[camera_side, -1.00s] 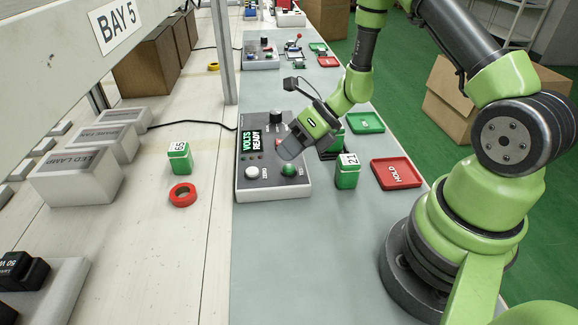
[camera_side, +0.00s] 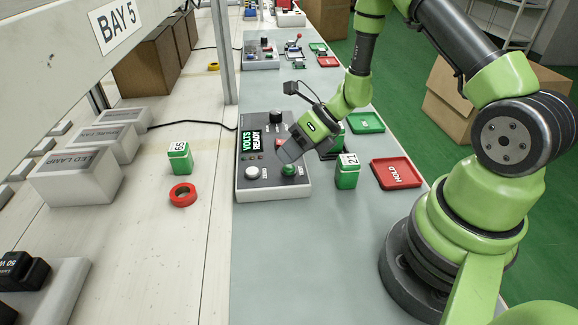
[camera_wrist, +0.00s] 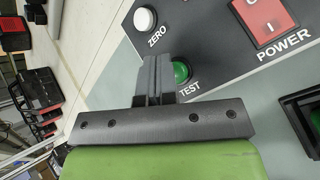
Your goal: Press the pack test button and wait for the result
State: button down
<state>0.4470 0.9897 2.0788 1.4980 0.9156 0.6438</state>
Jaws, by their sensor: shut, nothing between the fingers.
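The tester (camera_side: 247,183) is a grey box with a dark panel, and its screen (camera_side: 250,141) reads "VOLTS READY" in green. The green test button (camera_wrist: 181,72) sits beside the "TEST" label in the wrist view and also shows in the side view (camera_side: 289,170). My gripper (camera_wrist: 155,78) is shut and empty. Its fingertips are at the near edge of the button in the wrist view and just above it in the side view; I cannot tell whether they touch it. A green pack marked 21 (camera_side: 347,174) stands right of the tester. Another pack, marked 65 (camera_side: 180,160), stands on the left bench.
The white zero button (camera_wrist: 145,20) and red power switch (camera_wrist: 265,20) are close to the fingers. A red HOLD tray (camera_side: 397,173) and a green tray (camera_side: 366,123) lie at right. A red tape roll (camera_side: 183,195) lies at left. The near mat is clear.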

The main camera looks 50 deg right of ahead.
jog(key=shift+f, duration=0.45)
dwell(0.5)
jog(key=shift+r, duration=0.85)
jog(key=shift+r, duration=2.5)
